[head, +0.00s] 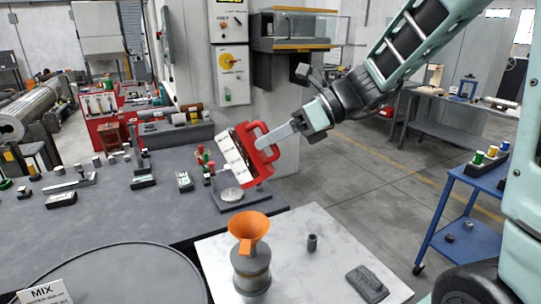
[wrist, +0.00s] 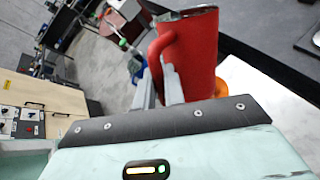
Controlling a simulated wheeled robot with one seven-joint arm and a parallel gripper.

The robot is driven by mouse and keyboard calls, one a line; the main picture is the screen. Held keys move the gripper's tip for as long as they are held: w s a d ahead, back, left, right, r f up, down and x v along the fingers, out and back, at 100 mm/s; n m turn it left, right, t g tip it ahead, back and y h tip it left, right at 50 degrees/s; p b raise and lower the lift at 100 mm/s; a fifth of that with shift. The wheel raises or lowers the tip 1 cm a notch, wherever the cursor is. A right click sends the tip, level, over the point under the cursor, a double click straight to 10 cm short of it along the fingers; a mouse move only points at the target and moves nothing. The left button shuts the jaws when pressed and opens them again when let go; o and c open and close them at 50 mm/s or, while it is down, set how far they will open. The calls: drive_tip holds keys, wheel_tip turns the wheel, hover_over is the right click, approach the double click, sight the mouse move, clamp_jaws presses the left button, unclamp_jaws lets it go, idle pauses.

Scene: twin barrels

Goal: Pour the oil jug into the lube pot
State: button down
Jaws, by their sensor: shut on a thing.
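The oil jug is red with a white label (head: 247,155) and a red side handle. It is held in the air, tilted, above the far end of the light bench top. My gripper (head: 268,151) is shut on its handle. In the wrist view the red jug (wrist: 196,48) stands beyond my two fingers (wrist: 160,92). The lube pot, a grey rounded pot (head: 252,272) with an orange funnel (head: 249,227) in its top, stands on the light bench top, below the jug in the picture. Part of the orange funnel shows behind the jug in the wrist view (wrist: 234,88). No oil stream shows.
The light bench top (head: 310,262) also bears a small dark cylinder (head: 312,243) and a grey block (head: 367,284). A large round grey lid with a MIX sign (head: 45,293) is at lower left. The dark table (head: 150,215) holds several small tools and bottles. A blue cart (head: 465,215) stands at right.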

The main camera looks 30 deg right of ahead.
drive_tip(key=shift+r+n+t+y+b, duration=0.25)
drive_tip(key=shift+n+t+y+b, duration=0.45)
drive_tip(key=shift+b, duration=1.4)
drive_tip(key=shift+r+n+t+y+b, duration=0.25)
drive_tip(key=shift+n+t+y+b, duration=0.4)
drive_tip(key=shift+b, duration=1.4)
drive_tip(key=shift+r+y, duration=0.35)
drive_tip(key=shift+r+n+t+y+b, duration=0.3)
drive_tip(key=shift+r+y+b, duration=0.45)
drive_tip(key=shift+r, duration=0.5)
